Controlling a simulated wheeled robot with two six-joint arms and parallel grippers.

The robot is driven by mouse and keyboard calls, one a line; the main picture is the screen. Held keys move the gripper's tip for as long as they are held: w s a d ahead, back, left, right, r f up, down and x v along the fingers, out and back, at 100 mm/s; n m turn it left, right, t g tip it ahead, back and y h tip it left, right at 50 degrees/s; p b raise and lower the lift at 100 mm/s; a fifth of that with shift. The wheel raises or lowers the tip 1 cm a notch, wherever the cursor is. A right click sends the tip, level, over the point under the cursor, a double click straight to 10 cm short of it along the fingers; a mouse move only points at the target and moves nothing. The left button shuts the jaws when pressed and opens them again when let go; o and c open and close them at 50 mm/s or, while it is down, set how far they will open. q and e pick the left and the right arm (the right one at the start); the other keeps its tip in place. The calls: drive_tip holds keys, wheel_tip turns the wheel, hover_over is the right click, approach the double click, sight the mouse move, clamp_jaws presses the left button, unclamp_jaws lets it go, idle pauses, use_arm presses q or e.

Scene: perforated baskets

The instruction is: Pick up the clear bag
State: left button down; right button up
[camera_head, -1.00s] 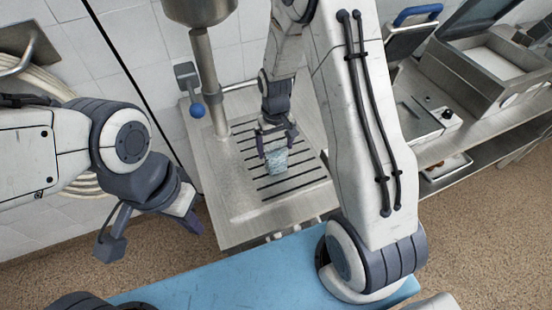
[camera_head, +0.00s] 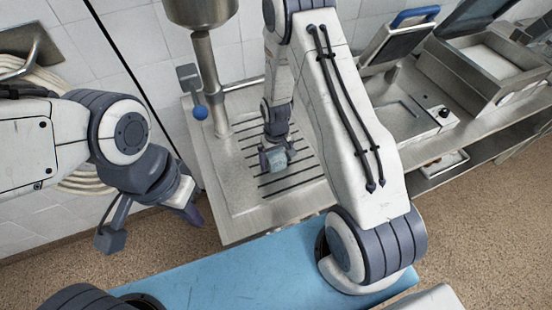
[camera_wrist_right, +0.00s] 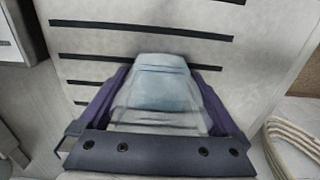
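The clear bag (camera_head: 277,160), pale blue and translucent, is on the slotted metal drainboard in the head view. My right gripper (camera_head: 279,157) is low over the board, with one finger on each side of the bag. In the right wrist view the bag (camera_wrist_right: 160,85) fills most of the space between the two purple fingers (camera_wrist_right: 160,95). The fingers are spread wide, and I cannot tell whether they touch it.
The drainboard (camera_head: 230,205) has dark slots and free room around the bag. A metal post (camera_head: 205,80) with a blue knob (camera_head: 200,112) stands at its back left. A blue surface (camera_head: 230,275) lies in front. Metal equipment (camera_head: 480,60) stands to the right.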

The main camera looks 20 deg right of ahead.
drive_tip(key=c, duration=1.1)
drive_tip(key=shift+c, duration=0.2)
drive_tip(key=shift+r, duration=0.15)
